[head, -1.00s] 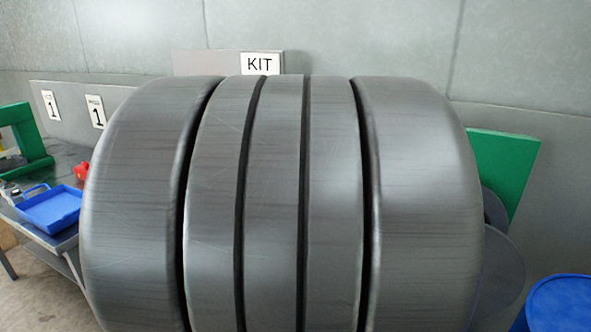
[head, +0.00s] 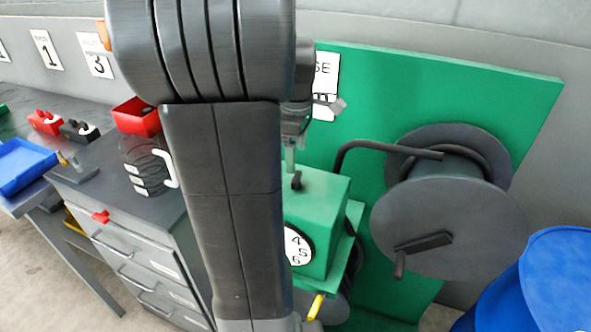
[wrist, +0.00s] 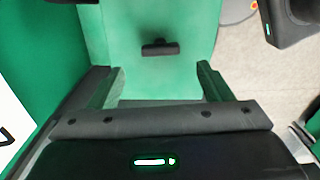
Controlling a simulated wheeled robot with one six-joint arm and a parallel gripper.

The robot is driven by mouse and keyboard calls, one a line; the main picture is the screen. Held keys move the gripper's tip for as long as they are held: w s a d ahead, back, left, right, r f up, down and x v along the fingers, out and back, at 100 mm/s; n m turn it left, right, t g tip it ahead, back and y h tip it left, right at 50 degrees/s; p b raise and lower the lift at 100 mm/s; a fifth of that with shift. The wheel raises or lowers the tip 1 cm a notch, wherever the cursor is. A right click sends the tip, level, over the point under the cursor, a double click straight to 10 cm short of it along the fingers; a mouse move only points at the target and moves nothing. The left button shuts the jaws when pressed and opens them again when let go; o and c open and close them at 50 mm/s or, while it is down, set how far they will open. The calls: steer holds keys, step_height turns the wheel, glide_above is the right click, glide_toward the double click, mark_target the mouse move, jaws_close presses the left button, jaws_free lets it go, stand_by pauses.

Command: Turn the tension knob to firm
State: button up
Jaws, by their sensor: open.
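A small black bar-shaped knob (head: 297,181) stands on top of the green box (head: 325,192); I take it for the tension knob, but no firm mark is readable. In the wrist view the knob (wrist: 160,48) lies crosswise on the green top, just beyond the fingertips. My gripper (wrist: 162,75) is open and empty, one finger on either side, apart from the knob. In the head view my gripper (head: 290,158) is above the box, partly hidden by my arm. A white dial (head: 298,245) with 4, 5, 6 shows on the box's front, partly covered.
A grey reel (head: 450,225) with a crank stands right of the box, before a green panel (head: 450,85). A blue drum (head: 555,280) is at far right. A grey drawer cabinet (head: 130,235) and a bench with a blue tray (head: 22,165) are left.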

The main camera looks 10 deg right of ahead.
mark_target(296, 176)
step_height(296, 176, down, 6)
steer(key=shift+f, duration=0.25)
steer(key=c, duration=1)
